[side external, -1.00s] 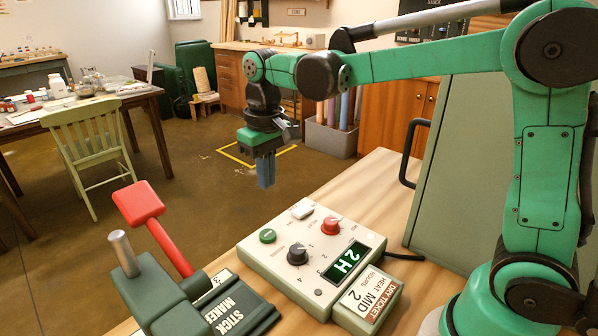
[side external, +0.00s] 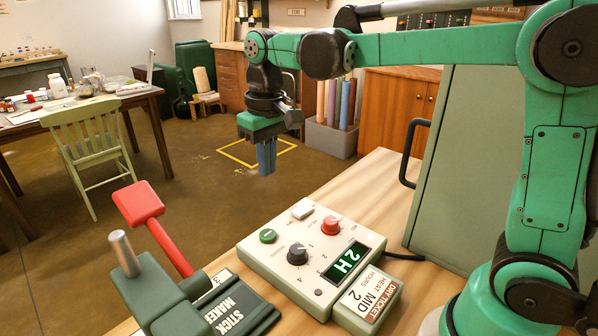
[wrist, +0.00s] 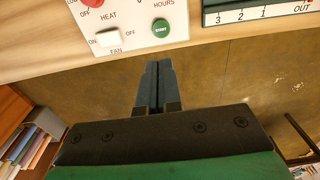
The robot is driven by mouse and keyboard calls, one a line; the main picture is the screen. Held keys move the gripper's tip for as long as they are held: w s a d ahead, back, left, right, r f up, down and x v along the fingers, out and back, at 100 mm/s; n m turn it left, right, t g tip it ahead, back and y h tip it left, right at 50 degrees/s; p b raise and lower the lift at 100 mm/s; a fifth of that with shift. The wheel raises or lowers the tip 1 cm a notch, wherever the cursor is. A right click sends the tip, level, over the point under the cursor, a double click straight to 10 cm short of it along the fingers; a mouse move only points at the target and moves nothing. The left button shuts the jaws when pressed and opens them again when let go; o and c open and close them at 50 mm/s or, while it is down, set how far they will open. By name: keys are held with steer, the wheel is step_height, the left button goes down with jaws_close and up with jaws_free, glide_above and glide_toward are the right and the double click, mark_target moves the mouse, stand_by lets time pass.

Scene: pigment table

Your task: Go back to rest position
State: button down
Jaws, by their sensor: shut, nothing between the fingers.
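My gripper (side external: 266,158) hangs pointing down in the side external view, above and behind the cream control box. Its blue-grey fingers are together with nothing between them. In the wrist view the closed fingers (wrist: 154,88) show below the box's edge, apart from it. The control box (side external: 285,262) sits on the wooden bench with a red knob (side external: 331,225), a black knob (side external: 297,253), a green button (side external: 267,236) and a white switch (side external: 303,209). Its display (side external: 346,262) reads 2H. In the wrist view the green button (wrist: 161,28) reads START.
The dark green stick maker (side external: 228,309) with a red lever (side external: 150,225) stands at front left. A grey-green cabinet (side external: 450,160) with a black handle stands at right. Space around my gripper is clear.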

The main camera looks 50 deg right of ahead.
steer(key=s+d+f+t, duration=0.1)
steer(key=s+f+t, duration=0.2)
steer(key=s+t, duration=0.3)
steer(key=s, duration=0.3)
steer(key=shift+s+d+f+t, duration=0.15)
steer(key=shift+d+f+t, duration=0.1)
steer(key=shift+f+t, duration=0.15)
